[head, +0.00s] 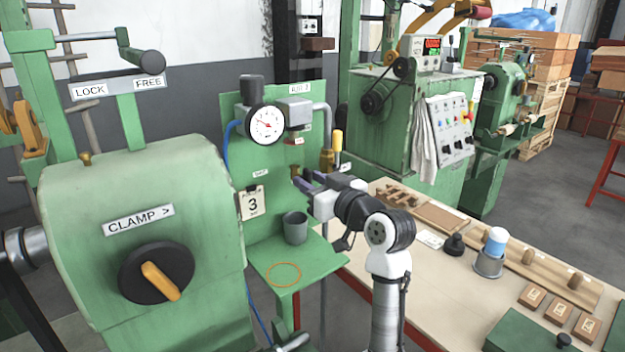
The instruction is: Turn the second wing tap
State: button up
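A green upright panel (262,165) carries a round pressure gauge (267,125), a small grey box and pipework. A small brass fitting (295,172), perhaps a wing tap, shows on the panel just beside my fingertips. A brass valve body (326,160) with an upright yellow handle (337,140) stands to its right. My gripper (308,181) reaches left to the panel. Its two dark fingers look apart, with nothing visible between them. I cannot tell whether a finger touches the brass fitting. Part of the panel behind my gripper is hidden.
A card marked 3 (252,203) hangs on the left. The green clamp machine (140,230) stands close left. A workbench (455,290) with wooden parts fills the right.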

grip_shut()
